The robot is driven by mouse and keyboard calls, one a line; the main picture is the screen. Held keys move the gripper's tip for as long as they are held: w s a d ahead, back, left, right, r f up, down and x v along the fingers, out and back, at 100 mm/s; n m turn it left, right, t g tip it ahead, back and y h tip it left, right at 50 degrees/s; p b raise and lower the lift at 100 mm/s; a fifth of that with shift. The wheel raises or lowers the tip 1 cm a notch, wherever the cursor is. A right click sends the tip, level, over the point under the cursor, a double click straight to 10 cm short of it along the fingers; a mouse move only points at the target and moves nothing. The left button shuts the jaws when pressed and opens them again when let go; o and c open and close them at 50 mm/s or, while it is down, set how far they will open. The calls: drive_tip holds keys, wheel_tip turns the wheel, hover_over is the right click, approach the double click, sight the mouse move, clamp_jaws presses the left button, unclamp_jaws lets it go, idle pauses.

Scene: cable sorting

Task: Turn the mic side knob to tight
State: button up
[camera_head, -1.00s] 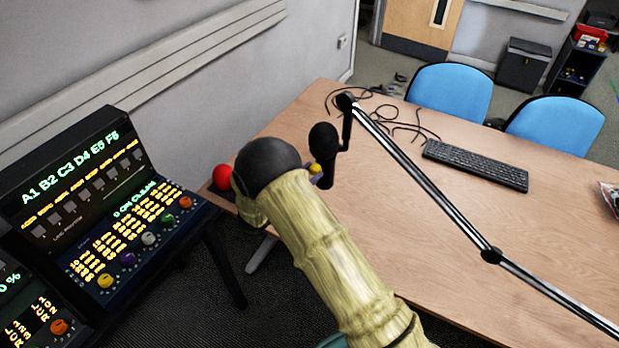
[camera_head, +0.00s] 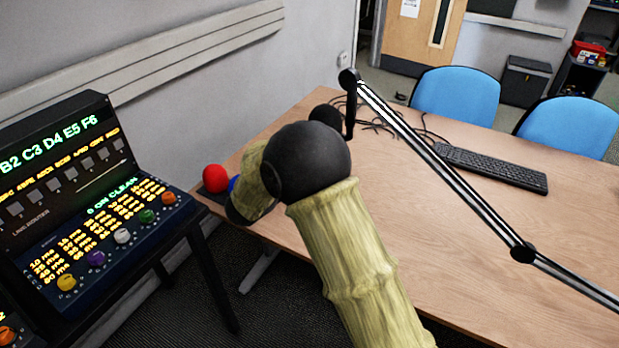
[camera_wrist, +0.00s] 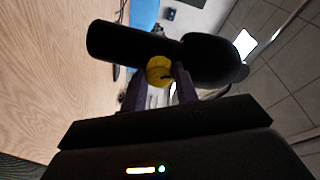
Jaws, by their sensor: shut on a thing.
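The black mic (camera_head: 325,115) hangs at the end of its boom arm. In the head view only its top shows behind my arm. In the wrist view the mic (camera_wrist: 130,44) lies across the upper picture, with its yellow side knob (camera_wrist: 160,71) facing the camera. A dark line marks the knob's face. My gripper (camera_wrist: 159,80) is shut on the yellow knob, one finger on each side. In the head view my arm hides the gripper and the knob.
The boom arm (camera_head: 440,172) slants across the wooden table (camera_head: 400,220). A keyboard (camera_head: 490,168) and loose cables lie behind it. A red ball-shaped thing (camera_head: 215,178) stands at the table's left edge. A control console (camera_head: 100,220) stands at the left. Blue chairs (camera_head: 455,95) are at the far side.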

drive_tip(key=m+b, duration=0.1)
drive_tip(key=b, duration=0.2)
drive_tip(key=m+b, duration=0.2)
drive_tip(key=b, duration=0.1)
drive_tip(key=m+b, duration=0.2)
drive_tip(key=b, duration=0.1)
drive_tip(key=shift+f, duration=0.25)
drive_tip(key=shift+r+m, duration=0.1)
drive_tip(key=shift+m, duration=0.2)
drive_tip(key=o, duration=1)
drive_tip(key=shift+d, duration=0.1)
drive_tip(key=shift+c, duration=0.2)
drive_tip(key=shift+r, duration=0.1)
drive_tip(key=shift+s, duration=0.1)
drive_tip(key=v, duration=1.7)
drive_tip(key=shift+s, duration=0.2)
